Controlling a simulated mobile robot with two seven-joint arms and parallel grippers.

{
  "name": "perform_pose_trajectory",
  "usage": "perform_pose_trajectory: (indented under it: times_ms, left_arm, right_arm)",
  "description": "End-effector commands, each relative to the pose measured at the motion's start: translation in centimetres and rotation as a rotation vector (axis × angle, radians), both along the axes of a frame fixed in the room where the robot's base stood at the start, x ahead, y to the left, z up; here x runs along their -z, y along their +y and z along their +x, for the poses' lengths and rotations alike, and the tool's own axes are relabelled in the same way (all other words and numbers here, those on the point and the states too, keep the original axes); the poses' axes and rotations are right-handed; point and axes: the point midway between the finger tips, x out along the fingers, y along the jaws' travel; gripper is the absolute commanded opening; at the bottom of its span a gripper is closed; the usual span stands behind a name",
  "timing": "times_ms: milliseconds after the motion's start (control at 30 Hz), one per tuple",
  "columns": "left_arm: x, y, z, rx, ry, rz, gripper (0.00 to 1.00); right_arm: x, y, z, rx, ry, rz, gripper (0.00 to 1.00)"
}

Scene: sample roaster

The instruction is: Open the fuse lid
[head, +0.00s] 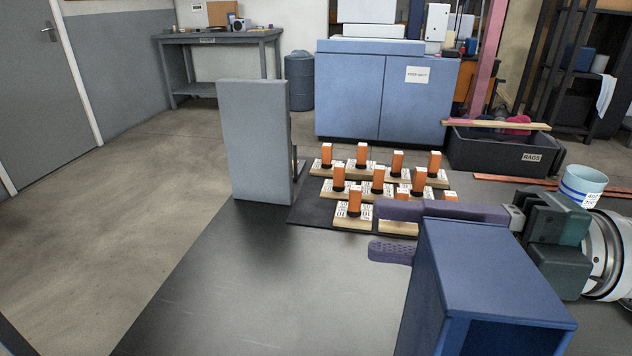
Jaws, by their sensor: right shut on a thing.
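A blue box (480,265) stands in front of me at the right, its near end open. My right gripper (388,230) reaches in from the right with its long purple fingers. One finger runs along the box's far top edge. Only the tip of the other shows, left of the box. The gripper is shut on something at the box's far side. The box hides the grip; the held part appears to be the fuse lid, but I cannot see the lid itself. My left gripper is out of view.
Several orange pieces on wooden blocks (351,210) stand on a dark mat (307,208) beyond the gripper. A tall grey panel (255,140) stands upright at the left. A light blue cup (583,185) is at the right. The table's front left (250,300) is clear.

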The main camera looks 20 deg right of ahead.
Motion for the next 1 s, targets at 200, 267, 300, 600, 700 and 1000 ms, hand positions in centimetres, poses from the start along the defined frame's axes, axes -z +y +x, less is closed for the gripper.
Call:
perform_pose_trajectory:
  times_ms: [200,267,300,600,700,1000]
  left_arm:
    - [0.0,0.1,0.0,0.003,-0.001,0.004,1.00]
    - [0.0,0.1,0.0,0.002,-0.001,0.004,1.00]
    - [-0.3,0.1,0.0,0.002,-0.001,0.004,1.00]
    - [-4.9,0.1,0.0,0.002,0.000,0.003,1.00]
    - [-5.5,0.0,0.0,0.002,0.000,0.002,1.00]
    - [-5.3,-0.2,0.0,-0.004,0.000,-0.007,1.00]
  right_arm:
    - [0.0,0.0,0.0,0.000,0.000,0.000,0.00]
    - [0.0,0.0,0.0,0.000,0.000,0.000,0.00]
    - [-0.2,0.1,-0.1,0.000,0.001,0.001,0.00]
    - [-2.8,1.9,-3.1,-0.001,0.005,0.005,0.00]
    - [-2.9,2.4,-3.8,0.000,0.003,0.006,0.00]
    - [-2.7,2.5,-4.0,0.000,0.000,0.005,0.00]
